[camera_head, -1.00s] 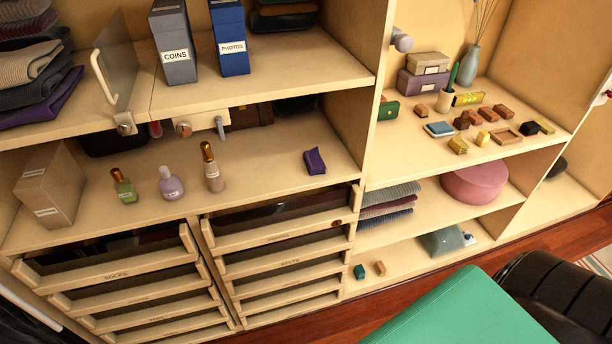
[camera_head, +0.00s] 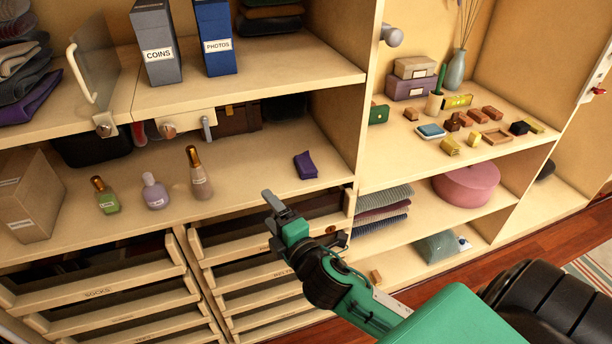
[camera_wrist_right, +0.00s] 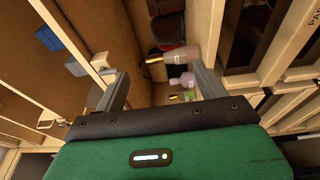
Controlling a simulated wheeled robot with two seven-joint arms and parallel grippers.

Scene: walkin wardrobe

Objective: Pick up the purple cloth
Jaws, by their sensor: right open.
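The purple cloth (camera_head: 305,165) is a small folded piece lying on the middle shelf, near its front right part. My right gripper (camera_head: 283,212) is in front of that shelf, below and slightly left of the cloth in the head view. It is apart from the cloth, open and empty. In the right wrist view its two fingers (camera_wrist_right: 162,80) stand wide apart, with bottles seen beyond them. I cannot make out the cloth in the right wrist view. My left gripper is not in view.
A brown-capped bottle (camera_head: 199,174), a lilac bottle (camera_head: 154,191) and a green bottle (camera_head: 107,196) stand left of the cloth. Open drawers (camera_head: 250,240) jut out below. An upright divider (camera_head: 338,125) rises to the right. Bare shelf lies around the cloth.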

